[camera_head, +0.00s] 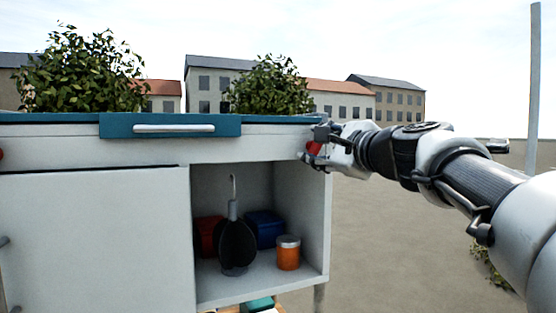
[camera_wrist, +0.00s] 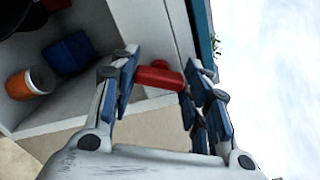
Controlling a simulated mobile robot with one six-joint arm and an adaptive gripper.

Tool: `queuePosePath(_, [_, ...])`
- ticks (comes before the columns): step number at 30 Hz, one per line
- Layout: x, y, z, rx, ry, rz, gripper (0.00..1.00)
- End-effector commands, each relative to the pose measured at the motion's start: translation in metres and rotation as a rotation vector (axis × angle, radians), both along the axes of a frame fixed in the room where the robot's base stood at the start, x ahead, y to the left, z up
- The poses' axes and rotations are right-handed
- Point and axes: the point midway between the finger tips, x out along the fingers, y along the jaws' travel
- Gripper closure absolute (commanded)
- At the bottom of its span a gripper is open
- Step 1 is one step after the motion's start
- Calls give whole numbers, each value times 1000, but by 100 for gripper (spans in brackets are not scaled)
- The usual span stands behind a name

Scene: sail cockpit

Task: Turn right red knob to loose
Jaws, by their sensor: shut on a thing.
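The right red knob (camera_head: 314,148) sits at the right end of the white cabinet's upper front. In the wrist view the red knob (camera_wrist: 158,76) lies between the two fingers. My gripper (camera_head: 326,143) is at the knob, coming from the right. In the wrist view my gripper (camera_wrist: 157,82) has its blue-padded fingers on either side of the knob, shut on it. Part of the knob is hidden behind the fingers. A second red knob (camera_head: 1,154) shows only in part at the left edge of the head view.
The white cabinet (camera_head: 90,240) has a blue top with a white handle (camera_head: 174,128). Its open compartment holds an orange jar (camera_head: 288,253), a blue box (camera_head: 266,228), a red item (camera_head: 208,236) and a dark object (camera_head: 236,245). Open ground lies to the right.

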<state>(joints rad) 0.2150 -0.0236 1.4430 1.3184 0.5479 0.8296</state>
Motion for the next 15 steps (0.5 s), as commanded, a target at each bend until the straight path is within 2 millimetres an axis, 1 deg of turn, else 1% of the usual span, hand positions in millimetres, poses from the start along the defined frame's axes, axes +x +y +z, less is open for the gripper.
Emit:
queuePosePath(1, [0, 1, -3, -43, -17, 2, 81])
queuePosePath(6, [0, 1, -3, -190, -65, 1, 81])
queuePosePath(15, [-1, 1, -3, -395, -130, 1, 81])
